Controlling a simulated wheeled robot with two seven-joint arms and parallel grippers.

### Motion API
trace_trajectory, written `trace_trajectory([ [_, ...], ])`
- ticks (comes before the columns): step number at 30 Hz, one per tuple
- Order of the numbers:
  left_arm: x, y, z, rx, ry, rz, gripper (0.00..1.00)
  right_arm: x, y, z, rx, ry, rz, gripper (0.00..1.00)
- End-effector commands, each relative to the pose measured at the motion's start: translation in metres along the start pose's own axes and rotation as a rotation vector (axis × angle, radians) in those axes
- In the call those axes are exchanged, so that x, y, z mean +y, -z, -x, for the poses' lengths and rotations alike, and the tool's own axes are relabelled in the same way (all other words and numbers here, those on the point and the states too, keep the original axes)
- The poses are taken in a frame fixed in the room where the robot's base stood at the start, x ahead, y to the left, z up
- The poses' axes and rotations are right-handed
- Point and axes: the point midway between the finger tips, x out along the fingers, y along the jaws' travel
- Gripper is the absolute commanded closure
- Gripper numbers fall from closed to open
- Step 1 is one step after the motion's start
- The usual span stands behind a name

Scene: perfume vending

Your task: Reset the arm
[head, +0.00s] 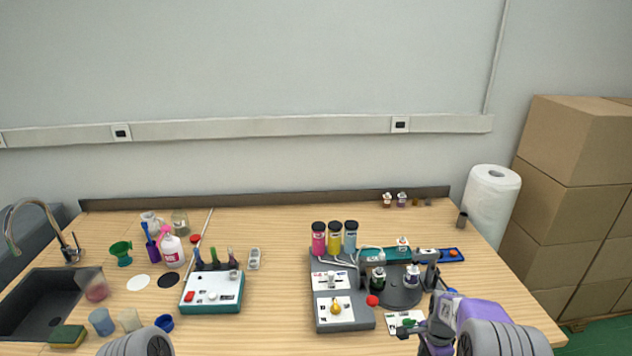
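My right arm comes in from the lower right, with a purple link. Its dark gripper (418,328) is over the front right of the wooden table (275,310), just in front of the dark round turntable (400,292). A small green piece shows at its left end, above or on a white printed card (396,318); I cannot tell whether the fingers hold it. Only a rounded grey part of my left arm shows at the bottom left, and its gripper is out of the picture.
A grey machine (347,318) with pink, yellow and blue bottles (334,238) stands left of the turntable, which carries small bottles. A teal-white box (212,293), cups and a sink (40,305) are at left. A paper roll (491,205) stands at right. The table's centre is clear.

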Motion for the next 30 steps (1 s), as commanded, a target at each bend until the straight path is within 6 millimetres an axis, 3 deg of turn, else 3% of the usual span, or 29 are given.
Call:
trace_trajectory([
  [1, 0.000, 0.001, 0.000, 0.002, 0.000, 0.000, 0.48, 0.006, -0.006, -0.017, -0.010, -0.006, 0.045, 0.61],
  [5, 0.000, 0.002, -0.001, 0.004, 0.000, 0.000, 0.48, 0.019, -0.023, -0.054, -0.033, 0.000, 0.180, 0.61],
  [11, -0.001, 0.001, -0.002, 0.002, 0.000, -0.001, 0.48, 0.054, -0.063, -0.115, -0.087, 0.021, 0.430, 0.61],
  [15, -0.001, 0.001, -0.003, 0.002, 0.000, 0.000, 0.48, 0.099, -0.112, -0.161, -0.151, 0.064, 0.676, 0.61],
  [18, -0.001, 0.001, -0.004, 0.002, 0.000, 0.000, 0.48, 0.136, -0.153, -0.181, -0.197, 0.126, 0.867, 0.61],
  [24, -0.002, 0.001, -0.005, 0.002, 0.000, 0.000, 0.48, 0.182, -0.206, -0.187, -0.238, 0.244, 1.112, 0.61],
  [30, -0.002, 0.001, -0.005, 0.002, 0.000, 0.000, 0.48, 0.191, -0.219, -0.184, -0.238, 0.286, 1.180, 0.61],
])
